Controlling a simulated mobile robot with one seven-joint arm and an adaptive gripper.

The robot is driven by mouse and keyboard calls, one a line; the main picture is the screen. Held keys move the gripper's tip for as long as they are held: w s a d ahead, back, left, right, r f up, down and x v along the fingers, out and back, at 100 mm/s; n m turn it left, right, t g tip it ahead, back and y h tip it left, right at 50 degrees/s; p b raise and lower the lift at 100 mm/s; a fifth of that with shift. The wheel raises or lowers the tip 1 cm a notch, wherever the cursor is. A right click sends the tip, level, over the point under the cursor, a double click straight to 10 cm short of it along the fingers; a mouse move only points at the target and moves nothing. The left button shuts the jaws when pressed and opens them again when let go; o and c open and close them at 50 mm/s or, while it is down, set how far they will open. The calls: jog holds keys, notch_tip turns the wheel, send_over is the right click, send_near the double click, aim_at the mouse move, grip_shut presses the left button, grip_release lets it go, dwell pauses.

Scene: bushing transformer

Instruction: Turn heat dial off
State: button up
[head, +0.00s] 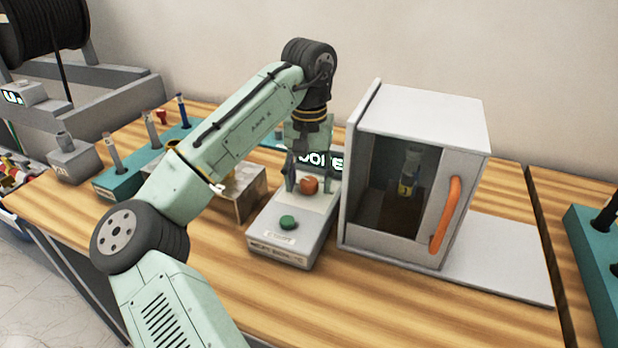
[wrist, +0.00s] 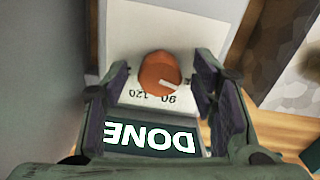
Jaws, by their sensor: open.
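The heat dial is an orange round knob (head: 309,185) on the grey control box (head: 262,232). In the wrist view the dial (wrist: 160,74) has a pale pointer mark directed to the lower right, near the printed 90; 120 is printed beside it. My gripper (head: 304,184) is open over the box, with a finger on each side of the dial. In the wrist view my gripper (wrist: 163,88) shows gaps between both fingers and the dial. A dark display (wrist: 150,137) on the box reads DONE, upside down in the wrist view.
A green button (head: 289,222) sits on the front of the box. A white cabinet (head: 425,115) with an orange handle (head: 446,215) stands close to the right, a bushing-like part behind its window. A teal rack (head: 120,178) stands left. The front wooden tabletop (head: 370,300) is clear.

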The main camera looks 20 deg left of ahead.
aim_at(309, 181)
notch_tip(309, 181, up, 12)
dwell(0.6)
dwell(0.4)
